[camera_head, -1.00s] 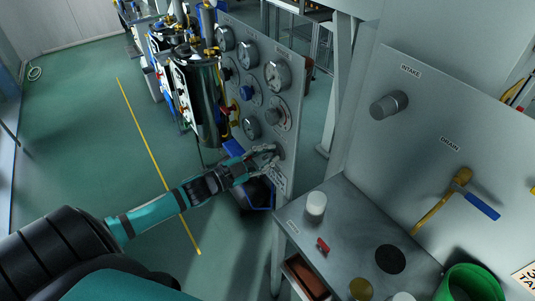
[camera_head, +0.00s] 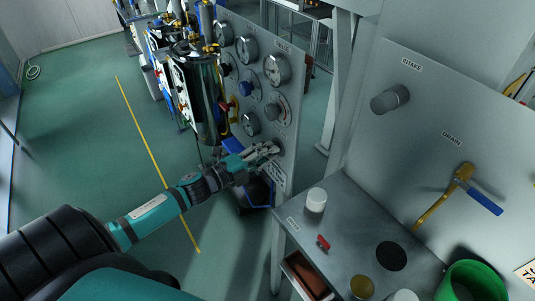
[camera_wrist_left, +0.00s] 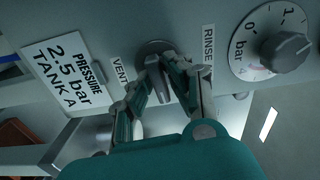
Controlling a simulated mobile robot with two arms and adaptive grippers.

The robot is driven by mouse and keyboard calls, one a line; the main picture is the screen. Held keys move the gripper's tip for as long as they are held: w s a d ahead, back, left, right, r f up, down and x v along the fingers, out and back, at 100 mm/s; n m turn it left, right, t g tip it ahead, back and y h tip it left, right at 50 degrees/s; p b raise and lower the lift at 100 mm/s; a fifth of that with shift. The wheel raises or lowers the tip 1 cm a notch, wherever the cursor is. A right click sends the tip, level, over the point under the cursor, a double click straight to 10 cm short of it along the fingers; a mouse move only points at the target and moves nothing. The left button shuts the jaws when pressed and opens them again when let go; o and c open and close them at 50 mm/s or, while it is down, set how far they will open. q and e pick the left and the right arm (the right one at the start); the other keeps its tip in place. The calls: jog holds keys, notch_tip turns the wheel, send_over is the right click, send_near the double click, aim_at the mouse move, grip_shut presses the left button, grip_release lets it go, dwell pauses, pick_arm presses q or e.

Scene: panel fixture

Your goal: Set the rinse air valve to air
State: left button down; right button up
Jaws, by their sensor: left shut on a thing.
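The valve (camera_wrist_left: 153,47) is a round fitting with a short grey handle (camera_wrist_left: 159,88) low on the gauge panel (camera_head: 291,140). A VENT label (camera_wrist_left: 120,72) is on its left and a RINSE label (camera_wrist_left: 209,46) on its right in the left wrist view. No AIR label is readable. My left gripper (camera_wrist_left: 163,70) is shut on the handle, one finger on each side. In the head view my left gripper (camera_head: 266,151) reaches the panel's lower part and mostly hides the valve. My right gripper is not in view.
A pressure plate reading 2.5 bar, tank A (camera_wrist_left: 70,73), is beside the valve. A dial with a dark knob (camera_wrist_left: 286,51) is close on the other side.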

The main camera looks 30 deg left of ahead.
pick_arm(q)
jog(key=shift+m, duration=0.6)
jog(key=shift+f, duration=0.1)
jog(key=c, duration=1.4)
grip_release()
jog(key=shift+o, duration=0.2)
jog(key=v, duration=1.2)
